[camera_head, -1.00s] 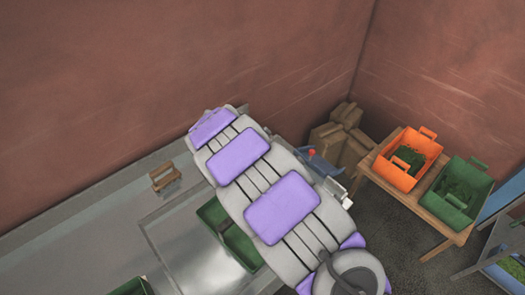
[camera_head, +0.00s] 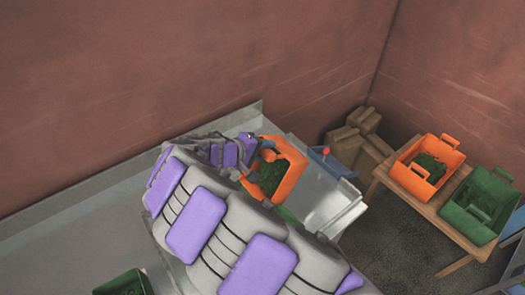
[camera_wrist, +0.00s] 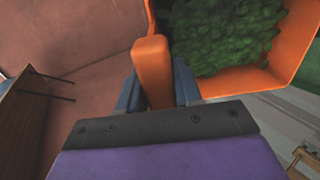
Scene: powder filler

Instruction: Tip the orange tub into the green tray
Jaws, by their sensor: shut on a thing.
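My gripper (camera_wrist: 157,88) is shut on the handle of an orange tub (camera_head: 292,172), with a finger on each side of the handle. The tub is up above the metal bench, and green leafy or crumbly stuff (camera_wrist: 225,35) still lies inside it. It looks somewhat tilted in the head view, but I cannot tell by how much. A small piece of green (camera_head: 288,214) shows just below the tub, perhaps the green tray's edge; my arm hides the rest. My gripper (camera_head: 250,150) is partly hidden by my arm in the head view.
A wooden table (camera_head: 415,211) at right holds a second orange tub (camera_head: 408,182) and a green tub (camera_head: 470,228), both with green contents. Another green container (camera_head: 125,284) is at lower left. Brown boxes (camera_head: 355,145) stand in the corner. Walls close in behind the bench (camera_head: 70,235).

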